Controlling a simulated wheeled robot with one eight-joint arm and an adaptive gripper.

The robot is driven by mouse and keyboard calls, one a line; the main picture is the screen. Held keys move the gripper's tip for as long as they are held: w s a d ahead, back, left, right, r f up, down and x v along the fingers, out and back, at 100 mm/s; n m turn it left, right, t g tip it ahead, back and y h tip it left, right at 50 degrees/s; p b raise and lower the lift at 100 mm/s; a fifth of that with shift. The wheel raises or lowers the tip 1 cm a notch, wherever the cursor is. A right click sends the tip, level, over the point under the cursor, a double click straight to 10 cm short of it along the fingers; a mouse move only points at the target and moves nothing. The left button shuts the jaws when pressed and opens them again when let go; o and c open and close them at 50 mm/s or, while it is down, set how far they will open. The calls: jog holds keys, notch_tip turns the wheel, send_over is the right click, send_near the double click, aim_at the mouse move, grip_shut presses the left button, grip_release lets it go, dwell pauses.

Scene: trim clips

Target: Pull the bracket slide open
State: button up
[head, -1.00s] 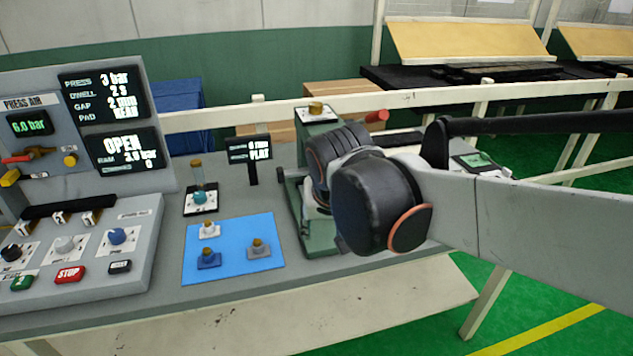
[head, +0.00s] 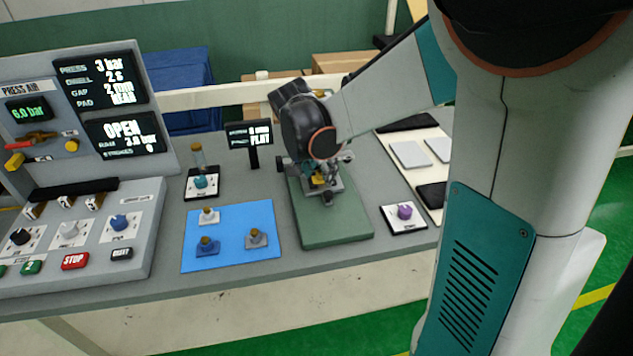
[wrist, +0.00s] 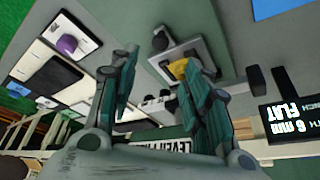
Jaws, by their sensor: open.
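The bracket fixture stands on a green base plate (head: 335,225) in the middle of the bench in the head view. A grey metal part with a yellow piece (head: 327,198) sits on it, probably the bracket slide. In the wrist view the grey part (wrist: 192,52) carries the yellow piece (wrist: 178,68) and a dark round knob (wrist: 160,38). My gripper (head: 320,175) is over this part, and its fingers are largely hidden by my wrist. In the wrist view my gripper (wrist: 163,72) is open, with the knob and yellow piece beyond the fingertips. I cannot tell whether it touches them.
A purple knob (head: 404,211) stands right of the base plate. A blue mat (head: 230,250) with several small knobbed parts lies left of it. A display on a post (head: 250,136) stands behind left, and the press control panel (head: 85,240) fills the far left.

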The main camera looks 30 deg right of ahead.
aim_at(328, 193)
jog(key=b+x, duration=0.3)
jog(key=x, duration=0.8)
jog(key=shift+d+f, duration=0.1)
jog(key=shift+f, duration=0.15)
grip_shut()
jog(key=shift+s, duration=0.1)
